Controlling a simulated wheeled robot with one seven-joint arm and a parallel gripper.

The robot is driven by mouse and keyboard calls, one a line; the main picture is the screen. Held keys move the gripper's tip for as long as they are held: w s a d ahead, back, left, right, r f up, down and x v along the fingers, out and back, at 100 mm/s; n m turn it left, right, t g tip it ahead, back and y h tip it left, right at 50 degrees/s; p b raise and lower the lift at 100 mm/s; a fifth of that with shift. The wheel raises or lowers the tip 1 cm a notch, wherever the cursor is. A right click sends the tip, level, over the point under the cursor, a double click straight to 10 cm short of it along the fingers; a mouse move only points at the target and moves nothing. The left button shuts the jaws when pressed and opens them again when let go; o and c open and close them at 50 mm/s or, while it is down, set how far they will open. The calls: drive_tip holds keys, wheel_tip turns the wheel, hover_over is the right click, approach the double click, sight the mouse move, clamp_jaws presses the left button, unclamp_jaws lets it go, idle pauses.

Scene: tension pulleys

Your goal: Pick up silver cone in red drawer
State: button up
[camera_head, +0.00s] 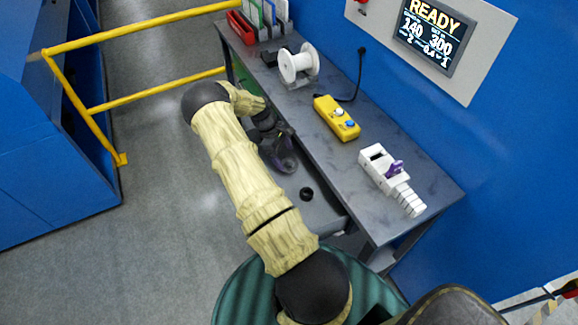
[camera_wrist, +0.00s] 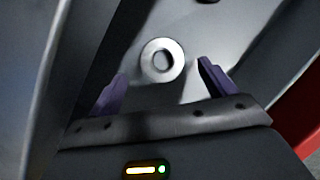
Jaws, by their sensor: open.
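The silver cone (camera_wrist: 149,62) shows in the wrist view as a pale metal ring with a dark centre, seen end-on. It rests on the grey floor of the open drawer (camera_head: 322,216). A red panel (camera_wrist: 308,112), perhaps the drawer's outside, shows at the right edge of the wrist view. My gripper (camera_wrist: 163,71) is open, with one purple finger on each side of the cone in the picture; I cannot tell how far above it they are. In the head view my gripper (camera_head: 284,162) reaches down into the drawer, and I cannot make out the cone there.
A dark ring (camera_head: 306,193) lies in the drawer near the front. The grey table (camera_head: 330,160) overhangs it, carrying a white spool (camera_head: 297,64), a yellow control box (camera_head: 337,119) and a white device (camera_head: 388,175). A yellow rail (camera_head: 150,28) stands at left.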

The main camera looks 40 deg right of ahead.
sight(287, 162)
drive_tip(key=shift+p+x, duration=0.65)
drive_tip(key=shift+x, duration=1.65)
drive_tip(key=shift+a, duration=0.2)
drive_tip(key=c, duration=1.1)
drive_tip(key=shift+r, duration=0.15)
